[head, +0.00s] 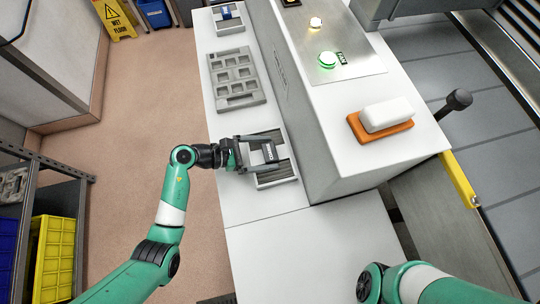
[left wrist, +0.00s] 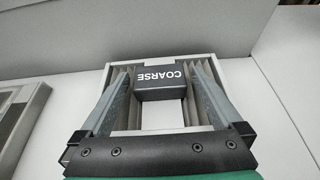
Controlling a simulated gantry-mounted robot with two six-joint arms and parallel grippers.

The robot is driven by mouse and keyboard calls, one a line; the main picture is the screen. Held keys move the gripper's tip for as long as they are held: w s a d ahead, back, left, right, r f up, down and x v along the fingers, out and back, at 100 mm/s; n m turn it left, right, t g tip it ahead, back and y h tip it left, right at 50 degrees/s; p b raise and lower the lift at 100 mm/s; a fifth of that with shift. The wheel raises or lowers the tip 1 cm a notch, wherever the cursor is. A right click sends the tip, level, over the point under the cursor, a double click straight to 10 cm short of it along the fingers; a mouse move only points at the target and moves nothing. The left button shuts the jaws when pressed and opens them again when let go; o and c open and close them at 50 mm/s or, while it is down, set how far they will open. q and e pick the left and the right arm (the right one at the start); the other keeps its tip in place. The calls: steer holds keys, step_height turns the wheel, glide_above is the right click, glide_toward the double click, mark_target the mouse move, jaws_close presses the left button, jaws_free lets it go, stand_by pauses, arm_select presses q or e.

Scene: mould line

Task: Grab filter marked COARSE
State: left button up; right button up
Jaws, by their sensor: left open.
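The filter marked COARSE (left wrist: 162,82) is a dark block with white lettering. In the left wrist view it sits between the two grey fingers of my left gripper (left wrist: 155,95), which is open around it with a visible gap on the left side. The filter rests in a pale slotted holder (left wrist: 128,70) with ribbed sides. In the head view my left gripper (head: 255,152) reaches over this holder (head: 280,181) on the white bench, and the filter (head: 269,152) shows between its fingers. My right gripper is out of view; only part of my right arm shows at the bottom right.
A grey tray with recesses (head: 236,78) and another small holder with a blue-and-white item (head: 227,13) lie farther back on the bench. A tall white cabinet (head: 310,130) stands close right of the holder, with a white block (head: 386,114) on an orange base. The front bench (head: 300,260) is clear.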

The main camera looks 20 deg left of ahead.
mark_target(265, 152)
arm_select(q)
steer(key=shift+a, duration=0.1)
steer(key=shift+c, duration=0.3)
steer(key=c, duration=1.4)
steer(key=shift+o, duration=0.2)
steer(key=shift+r, duration=0.15)
steer(key=shift+r+p, duration=0.3)
step_height(265, 152, up, 2)
steer(key=shift+r+p, duration=0.25)
steer(key=shift+p, duration=0.4)
steer(key=s+d+r+p, duration=0.5)
steer(key=s+r+p, duration=0.2)
steer(key=s, duration=0.6)
step_height(265, 152, up, 3)
steer(key=shift+d+f, duration=0.15)
steer(key=shift+d, duration=0.05)
